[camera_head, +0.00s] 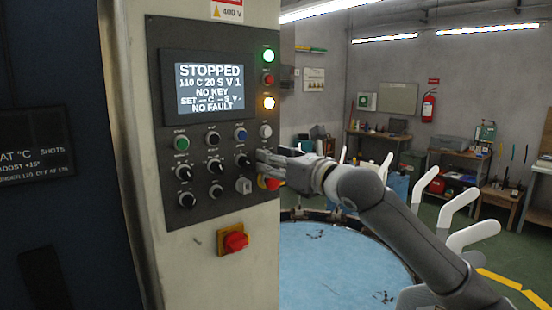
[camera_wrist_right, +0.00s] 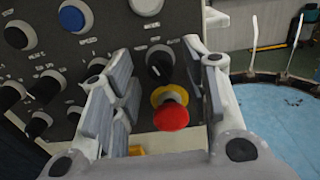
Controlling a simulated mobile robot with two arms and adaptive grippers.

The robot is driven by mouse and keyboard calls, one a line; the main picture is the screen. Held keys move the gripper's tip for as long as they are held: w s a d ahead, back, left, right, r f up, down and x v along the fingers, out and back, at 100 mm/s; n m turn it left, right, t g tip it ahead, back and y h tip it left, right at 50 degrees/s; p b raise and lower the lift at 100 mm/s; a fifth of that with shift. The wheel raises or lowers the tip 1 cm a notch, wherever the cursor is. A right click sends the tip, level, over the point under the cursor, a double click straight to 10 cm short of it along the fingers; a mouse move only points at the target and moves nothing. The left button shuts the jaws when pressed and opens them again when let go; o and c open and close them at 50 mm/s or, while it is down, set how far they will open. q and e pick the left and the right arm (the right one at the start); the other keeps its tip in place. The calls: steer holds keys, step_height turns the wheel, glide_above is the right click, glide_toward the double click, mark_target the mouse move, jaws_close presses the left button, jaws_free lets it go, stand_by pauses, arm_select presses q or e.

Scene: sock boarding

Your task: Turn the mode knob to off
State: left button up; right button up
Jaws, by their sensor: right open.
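A black rotary knob (camera_wrist_right: 160,63) with a pale pointer mark sits on the control panel between my right fingers in the wrist view. It stands just above the red emergency-stop button with its yellow collar (camera_wrist_right: 171,110). It fits the mode knob, but its label is not readable. My right gripper (camera_head: 264,166) is at the panel's right edge in the head view and hides this knob there. In the wrist view the right gripper (camera_wrist_right: 157,68) is open, with one finger to each side of the knob and visible gaps. My left gripper is not in view.
The panel screen (camera_head: 209,85) reads STOPPED, NO KEY, NO FAULT. Several other knobs and buttons, including a blue button (camera_wrist_right: 72,18), lie close by. A red switch on a yellow plate (camera_head: 233,240) is below. A round blue table (camera_head: 335,255) stands to the right.

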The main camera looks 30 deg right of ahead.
steer(key=shift+c, duration=0.3)
jaws_close()
steer(key=m+b, duration=0.4)
steer(key=b, duration=0.1)
steer(key=shift+o, duration=0.3)
jaws_free()
steer(key=shift+s, duration=0.1)
